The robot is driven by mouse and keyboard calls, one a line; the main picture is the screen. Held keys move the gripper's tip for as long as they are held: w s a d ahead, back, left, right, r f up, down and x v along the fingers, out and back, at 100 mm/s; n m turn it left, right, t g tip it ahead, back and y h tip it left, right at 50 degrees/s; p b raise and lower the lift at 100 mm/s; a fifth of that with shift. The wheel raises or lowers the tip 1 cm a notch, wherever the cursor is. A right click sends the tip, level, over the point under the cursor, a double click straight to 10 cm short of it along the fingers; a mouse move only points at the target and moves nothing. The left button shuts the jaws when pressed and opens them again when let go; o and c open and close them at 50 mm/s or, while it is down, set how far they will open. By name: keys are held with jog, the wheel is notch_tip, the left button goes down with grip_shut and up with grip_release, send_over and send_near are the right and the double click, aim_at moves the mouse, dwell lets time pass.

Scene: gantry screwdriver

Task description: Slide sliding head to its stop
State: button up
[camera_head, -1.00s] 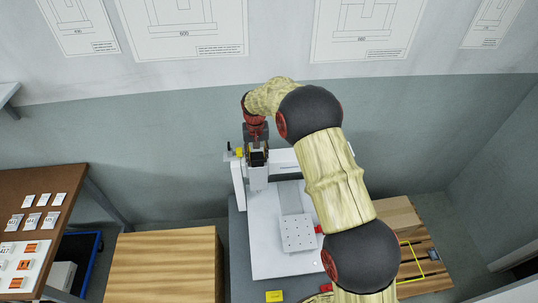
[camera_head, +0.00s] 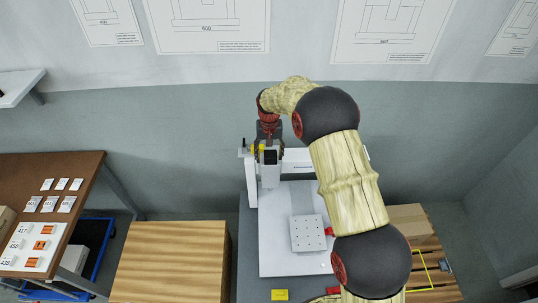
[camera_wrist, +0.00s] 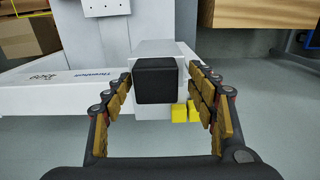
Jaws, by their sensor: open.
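The sliding head is a pale grey block with a black square front, on the white gantry beam (camera_head: 297,160). The head (camera_head: 270,173) is near the beam's left end in the head view. In the wrist view the head's black face (camera_wrist: 156,80) lies between my fingers. My gripper (camera_wrist: 160,88) is open, with one gold-padded finger on each side of the head and gaps visible beside the black face. In the head view my gripper (camera_head: 268,148) is at the head's upper end. Small yellow blocks (camera_wrist: 185,112) sit beside the head; whether they are its stop I cannot tell.
A white base plate with a perforated grey plate (camera_head: 308,233) lies below the gantry. A wooden box (camera_head: 172,262) stands left of it, a brown table (camera_head: 80,165) with labels further left. A pallet with a carton (camera_head: 408,220) is at right. The wall is behind.

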notch_tip(320, 180, up, 12)
dwell(0.6)
jog(key=shift+w, duration=0.1)
jog(key=shift+s+d+f+n, duration=0.2)
jog(key=shift+s+f+n, duration=0.1)
jog(key=shift+s+f, duration=0.75)
jog(key=s+d+r+t+b, duration=0.1)
jog(key=s+d+r, duration=0.4)
jog(key=s, duration=0.8)
jog(key=s+d+r+t+b, duration=0.1)
jog(key=s+d+r, duration=0.4)
jog(key=s, duration=0.8)
jog(key=s+d+r+t+b, duration=0.1)
jog(key=s+d+r+t, duration=0.2)
jog(key=s, duration=1)
notch_tip(320, 180, up, 5)
jog(key=d, duration=0.2)
jog(key=shift+d+f+t+b, duration=0.2)
jog(key=shift+d+t+b, duration=0.1)
jog(key=shift+d, duration=0.1)
